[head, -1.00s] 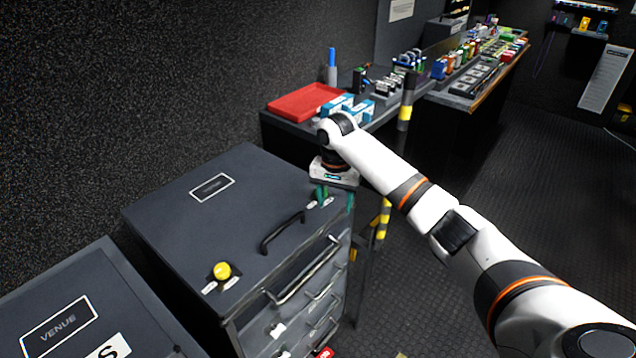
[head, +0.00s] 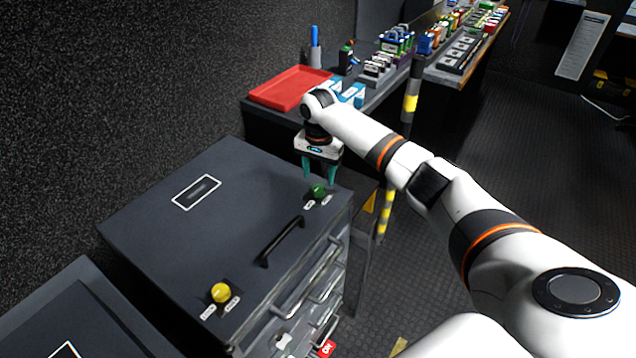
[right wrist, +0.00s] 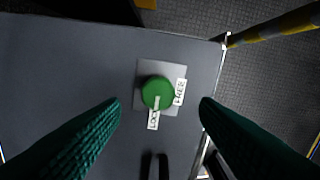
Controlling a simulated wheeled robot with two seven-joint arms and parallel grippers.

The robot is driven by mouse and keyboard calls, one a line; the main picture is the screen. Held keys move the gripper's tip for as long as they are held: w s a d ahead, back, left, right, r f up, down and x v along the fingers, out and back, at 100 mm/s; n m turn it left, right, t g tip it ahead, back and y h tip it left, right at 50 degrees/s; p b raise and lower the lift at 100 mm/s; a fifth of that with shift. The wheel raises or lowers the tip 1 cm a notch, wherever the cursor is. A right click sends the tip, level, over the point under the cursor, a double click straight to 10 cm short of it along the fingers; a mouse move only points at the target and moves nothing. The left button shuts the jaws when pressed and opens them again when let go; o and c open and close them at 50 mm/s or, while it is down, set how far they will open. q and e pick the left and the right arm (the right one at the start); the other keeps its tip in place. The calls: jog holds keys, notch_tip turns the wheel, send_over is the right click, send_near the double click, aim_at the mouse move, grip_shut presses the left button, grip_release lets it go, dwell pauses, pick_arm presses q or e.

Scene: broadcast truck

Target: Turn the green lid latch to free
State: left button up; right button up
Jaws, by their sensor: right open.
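The green lid latch (head: 318,190) is a round knob near the far right corner of the dark case lid (head: 170,245). In the right wrist view the green latch (right wrist: 157,92) sits on a grey plate, and its white pointer line aims at the LOCK label (right wrist: 153,119). The FREE label (right wrist: 180,91) is to the knob's right. My right gripper (head: 319,178) is open and empty, with its green fingers pointing down above the latch. In the right wrist view the fingers of the right gripper (right wrist: 160,110) are spread on either side of the knob, apart from it. My left gripper is not in view.
A yellow knob (head: 220,293) and a black handle (head: 283,241) are on the same lid. Drawers with bar handles are below its front edge. A red tray (head: 291,88) and small items stand on the bench behind. A yellow-black post (head: 386,214) is right of the case.

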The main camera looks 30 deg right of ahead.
aim_at(318, 188)
notch_tip(318, 188, down, 4)
jog(key=shift+w+f, duration=0.1)
jog(key=shift+f, duration=0.4)
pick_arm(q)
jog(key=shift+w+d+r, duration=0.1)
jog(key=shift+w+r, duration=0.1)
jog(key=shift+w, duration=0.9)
